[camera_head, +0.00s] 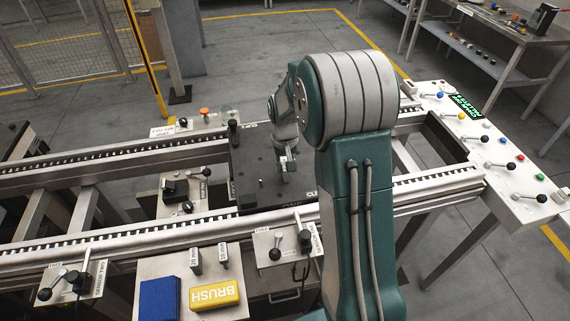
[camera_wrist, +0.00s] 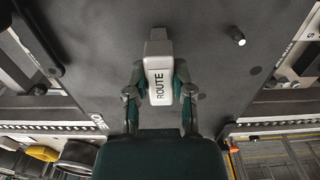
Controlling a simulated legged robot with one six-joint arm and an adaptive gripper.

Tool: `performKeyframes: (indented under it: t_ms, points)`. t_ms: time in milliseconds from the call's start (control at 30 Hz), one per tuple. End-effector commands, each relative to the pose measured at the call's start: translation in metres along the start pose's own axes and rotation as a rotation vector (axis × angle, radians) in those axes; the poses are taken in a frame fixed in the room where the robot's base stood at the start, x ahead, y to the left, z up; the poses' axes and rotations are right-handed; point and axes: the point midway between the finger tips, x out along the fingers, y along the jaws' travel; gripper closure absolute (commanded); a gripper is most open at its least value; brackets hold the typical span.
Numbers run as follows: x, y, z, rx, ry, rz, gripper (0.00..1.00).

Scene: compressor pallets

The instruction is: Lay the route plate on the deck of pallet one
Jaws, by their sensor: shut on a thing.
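The route plate (camera_wrist: 159,84) is a light grey piece marked ROUTE, seen in the wrist view between the two fingers of my gripper (camera_wrist: 160,72). The fingers are shut on its sides. The dark deck of pallet one (camera_wrist: 218,62) spreads behind it, with part of the word ONE at its edge. In the head view my gripper (camera_head: 287,163) is over the right part of the dark deck (camera_head: 250,162), pointing down. The plate is small and partly hidden there. I cannot tell whether it touches the deck.
A small pale-topped peg (camera_wrist: 238,38) stands on the deck. Roller rails (camera_head: 130,236) run along the pallet's sides. Lever stations (camera_head: 186,190) flank it. A control panel (camera_head: 500,150) stands right.

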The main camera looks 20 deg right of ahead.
Motion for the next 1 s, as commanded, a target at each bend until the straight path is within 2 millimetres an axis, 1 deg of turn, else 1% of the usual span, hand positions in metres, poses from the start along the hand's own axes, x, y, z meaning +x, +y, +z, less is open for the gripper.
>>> performKeyframes:
  t_ms: [133,167,200,233,567,667,767,1000]
  points:
    - [0.002,0.0,0.0,0.0,0.0,0.0,1.0]
    - [0.002,0.0,0.0,0.0,0.0,0.0,0.61]
    - [0.002,0.0,0.0,0.0,0.0,0.0,0.43]
    - [0.002,0.0,0.0,0.0,0.0,0.0,0.36]
    - [0.001,0.0,0.0,0.0,0.0,0.0,0.36]
    - [-0.003,0.0,-0.001,0.0,0.001,0.0,0.36]
    - [-0.015,0.0,-0.001,0.0,0.004,0.0,0.36]
    - [-0.065,0.0,-0.001,0.0,0.005,0.0,0.36]
